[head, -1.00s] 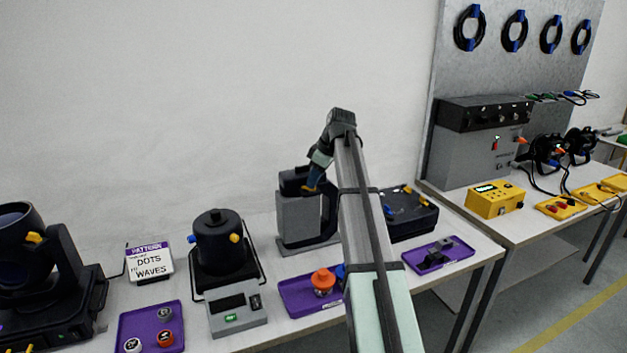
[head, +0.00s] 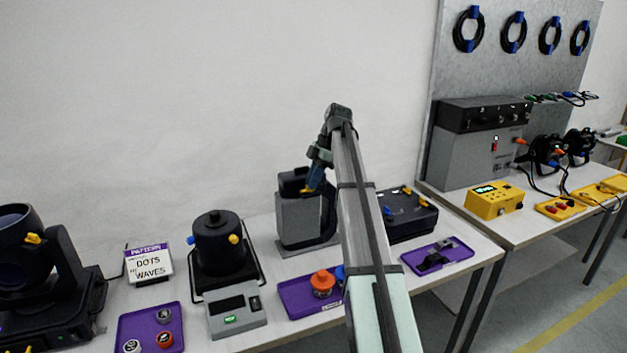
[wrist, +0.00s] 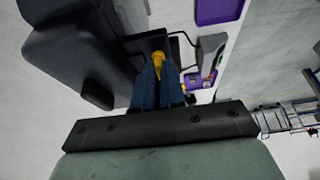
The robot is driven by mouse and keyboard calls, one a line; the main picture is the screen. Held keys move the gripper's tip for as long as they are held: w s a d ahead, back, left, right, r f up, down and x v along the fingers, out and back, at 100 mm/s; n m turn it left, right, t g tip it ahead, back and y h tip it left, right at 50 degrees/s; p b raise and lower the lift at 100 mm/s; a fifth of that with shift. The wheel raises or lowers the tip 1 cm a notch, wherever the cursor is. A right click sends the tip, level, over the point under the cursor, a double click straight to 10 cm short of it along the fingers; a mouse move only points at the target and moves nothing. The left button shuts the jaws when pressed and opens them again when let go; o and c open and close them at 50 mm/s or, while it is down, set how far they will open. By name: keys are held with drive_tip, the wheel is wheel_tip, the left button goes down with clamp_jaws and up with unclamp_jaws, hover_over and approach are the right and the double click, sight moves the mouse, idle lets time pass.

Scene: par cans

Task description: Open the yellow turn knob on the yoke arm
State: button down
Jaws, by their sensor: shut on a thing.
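The yellow turn knob (wrist: 158,59) sits between the fingertips of my gripper (wrist: 157,72) in the wrist view. The blue fingers are shut on it and cover part of it. A black yoke arm (wrist: 146,44) shows just behind the knob, and a large dark housing (wrist: 70,55) fills the left side. In the head view my gripper (head: 314,180) is at the upper right of a grey-sided black unit (head: 298,222). A little yellow shows at its fingertips. My own arm hides part of the unit's right side.
A black lamp head (head: 218,242) stands left of the unit. Purple trays (head: 290,298) with small parts lie along the table's front. A black case (head: 408,215) is to the right. A white sign (head: 149,262) stands at the left. The air above the table is free.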

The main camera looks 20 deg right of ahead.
idle(0.4)
drive_tip(key=c, duration=1.2)
unclamp_jaws()
